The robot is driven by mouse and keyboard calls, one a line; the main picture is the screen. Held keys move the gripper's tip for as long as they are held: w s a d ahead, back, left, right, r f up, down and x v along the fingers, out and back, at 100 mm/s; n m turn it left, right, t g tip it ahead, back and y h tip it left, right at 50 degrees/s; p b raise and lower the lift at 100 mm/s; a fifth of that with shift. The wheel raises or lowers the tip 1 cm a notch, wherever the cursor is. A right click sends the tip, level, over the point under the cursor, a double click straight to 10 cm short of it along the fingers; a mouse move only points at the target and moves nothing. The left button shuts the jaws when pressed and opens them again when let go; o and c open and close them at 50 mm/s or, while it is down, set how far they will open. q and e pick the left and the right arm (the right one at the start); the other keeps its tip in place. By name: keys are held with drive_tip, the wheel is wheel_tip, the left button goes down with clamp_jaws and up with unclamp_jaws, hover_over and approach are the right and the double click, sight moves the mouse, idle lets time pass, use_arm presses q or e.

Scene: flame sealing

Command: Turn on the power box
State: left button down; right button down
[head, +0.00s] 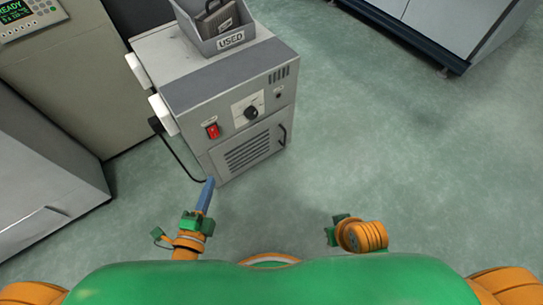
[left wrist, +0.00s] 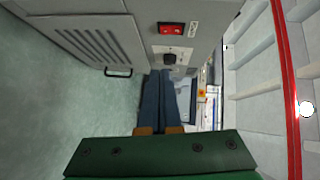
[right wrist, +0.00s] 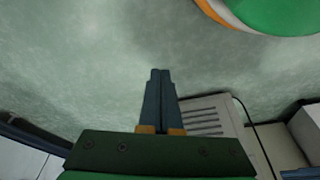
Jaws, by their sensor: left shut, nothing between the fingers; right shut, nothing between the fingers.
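The power box (head: 238,120) is a grey cabinet standing on the floor, with a vent and handle low on its front. A red switch (head: 212,131) sits at the front's upper left, and a black knob (head: 251,112) is to its right. In the left wrist view the red switch (left wrist: 171,29) is at the top, beside the knob (left wrist: 169,58). My left gripper (head: 208,182) is shut and empty, in front of and below the box's switch, apart from it. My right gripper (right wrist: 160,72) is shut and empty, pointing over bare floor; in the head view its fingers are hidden.
A grey bin labelled USED (head: 232,38) stands on the box top. White parts and a black cord (head: 178,158) are on the box's left side. Grey cabinets (head: 40,165) stand at left, and another unit (head: 440,30) at the upper right. The floor at right is clear.

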sight(219, 134)
use_arm(q)
drive_tip(key=shift+d+r, duration=0.15)
drive_tip(key=shift+r, duration=0.05)
use_arm(e)
drive_tip(key=shift+d+r, duration=0.1)
drive_tip(key=shift+r, duration=0.05)
use_arm(q)
drive_tip(key=shift+w, duration=0.15)
